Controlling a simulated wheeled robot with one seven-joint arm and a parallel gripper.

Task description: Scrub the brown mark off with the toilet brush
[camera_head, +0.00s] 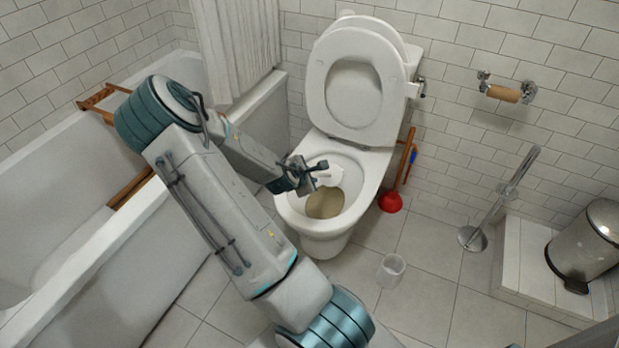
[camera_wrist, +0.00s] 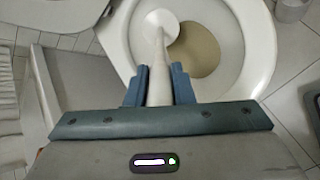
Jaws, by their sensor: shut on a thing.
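The white toilet (camera_head: 352,80) stands against the back wall with its lid and seat raised. A brown mark (camera_head: 323,204) covers the front part of the bowl's inside; it also shows in the wrist view (camera_wrist: 199,52). My gripper (camera_head: 312,172) is over the bowl, shut on the pale handle of the toilet brush (camera_wrist: 159,75). The white brush head (camera_head: 331,177) is inside the bowl, behind the mark in the head view. In the wrist view the head lies left of the mark, overlapping its edge. I cannot tell whether it touches the bowl.
A clear cup (camera_head: 391,270) stands on the floor in front. A red plunger (camera_head: 390,202) is right of the toilet. A paper holder stand (camera_head: 473,238), a metal bin (camera_head: 585,245) and the bathtub (camera_head: 60,270) flank the free floor.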

